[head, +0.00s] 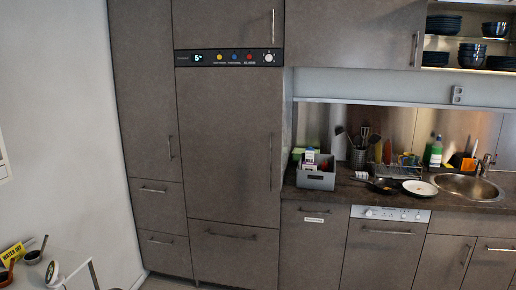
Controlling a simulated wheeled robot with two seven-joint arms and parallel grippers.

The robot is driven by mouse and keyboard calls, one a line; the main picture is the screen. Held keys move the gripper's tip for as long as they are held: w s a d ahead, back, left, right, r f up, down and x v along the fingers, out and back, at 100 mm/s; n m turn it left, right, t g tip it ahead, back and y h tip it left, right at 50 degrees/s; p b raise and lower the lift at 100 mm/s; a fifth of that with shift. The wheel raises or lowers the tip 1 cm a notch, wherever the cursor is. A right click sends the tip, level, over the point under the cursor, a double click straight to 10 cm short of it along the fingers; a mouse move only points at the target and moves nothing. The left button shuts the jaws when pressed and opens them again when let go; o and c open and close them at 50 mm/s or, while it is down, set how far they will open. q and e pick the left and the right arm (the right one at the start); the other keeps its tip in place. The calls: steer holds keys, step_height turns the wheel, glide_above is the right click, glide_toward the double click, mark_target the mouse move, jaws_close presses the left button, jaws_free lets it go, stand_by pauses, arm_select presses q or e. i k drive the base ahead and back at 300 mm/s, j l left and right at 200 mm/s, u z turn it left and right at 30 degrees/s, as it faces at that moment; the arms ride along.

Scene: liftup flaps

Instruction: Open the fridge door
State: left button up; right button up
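The fridge looks like the tall grey built-in unit left of the counter, below a dark control panel (230,57) with a "5" display, coloured dots and a white knob. Its large grey door (222,145) appears shut, flush with the panels around it. A vertical bar handle (270,162) runs along the door's right side. A drawer-like front (235,258) with a horizontal handle lies below the door. Neither of my grippers is in view.
A counter (330,200) to the right holds a grey box (316,176), utensils, a pan, a plate and a sink (465,186). Tall cabinets (143,90) adjoin the fridge on the left. A pale table (75,268) with small items stands at bottom left.

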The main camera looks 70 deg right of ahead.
mark_target(230, 118)
steer(key=z, duration=2.2)
steer(key=i+z, duration=0.15)
steer(key=z, duration=0.4)
steer(key=i+z, duration=0.2)
steer(key=i, duration=0.25)
steer(key=i+j+z, duration=0.2)
steer(key=i, duration=0.3)
steer(key=i+j+z, duration=0.2)
steer(key=i, duration=0.25)
steer(key=i+j, duration=0.15)
steer(key=i, duration=0.25)
steer(key=i+j, duration=0.1)
steer(key=i, duration=0.35)
